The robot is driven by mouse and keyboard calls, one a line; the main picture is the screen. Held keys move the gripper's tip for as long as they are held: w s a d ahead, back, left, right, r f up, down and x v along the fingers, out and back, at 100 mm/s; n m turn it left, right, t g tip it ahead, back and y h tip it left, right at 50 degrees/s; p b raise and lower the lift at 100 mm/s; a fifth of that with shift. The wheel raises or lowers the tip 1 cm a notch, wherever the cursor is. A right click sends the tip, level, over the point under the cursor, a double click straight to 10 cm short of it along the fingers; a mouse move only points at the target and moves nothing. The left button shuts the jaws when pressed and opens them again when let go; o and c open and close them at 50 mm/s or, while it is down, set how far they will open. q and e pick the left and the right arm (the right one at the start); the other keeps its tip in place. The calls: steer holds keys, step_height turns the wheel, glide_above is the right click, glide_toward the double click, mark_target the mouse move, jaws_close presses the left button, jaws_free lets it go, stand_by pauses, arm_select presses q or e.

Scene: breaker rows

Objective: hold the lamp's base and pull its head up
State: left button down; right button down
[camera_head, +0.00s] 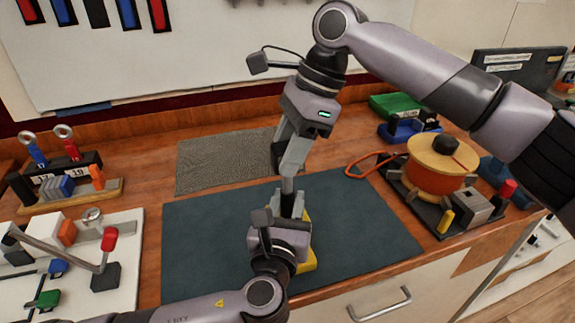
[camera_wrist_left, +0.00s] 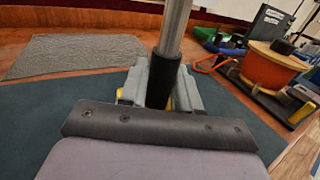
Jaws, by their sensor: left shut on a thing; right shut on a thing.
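The lamp stands on the dark blue mat (camera_head: 350,215). Its yellow base (camera_head: 307,258) shows behind my left gripper (camera_head: 287,205). In the left wrist view, that gripper is shut around the black lower sleeve (camera_wrist_left: 162,82) of the lamp, and a silver pole (camera_wrist_left: 175,25) rises out of the sleeve. My right gripper (camera_head: 289,160) is directly above, shut on the lamp's upper part, its fingers pointing down. The lamp's head is mostly hidden by that gripper; a dark part shows beside the fingers. The base is largely covered by my left wrist.
A grey textured mat (camera_head: 215,160) lies behind. An orange spool (camera_head: 436,170) on a dark tray stands at right, with a green bin (camera_head: 393,104) behind. A white board (camera_head: 75,260) with levers is at left. A drawer handle (camera_head: 380,306) is in front.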

mark_target(281, 146)
arm_select(q)
steer(key=shift+f, duration=0.2)
arm_select(e)
step_height(281, 146, up, 4)
steer(key=shift+r, duration=0.1)
steer(key=c, duration=0.7)
jaws_free()
steer(key=v, duration=1.2)
arm_select(q)
steer(key=c, duration=0.7)
jaws_free()
steer(key=shift+r, duration=0.1)
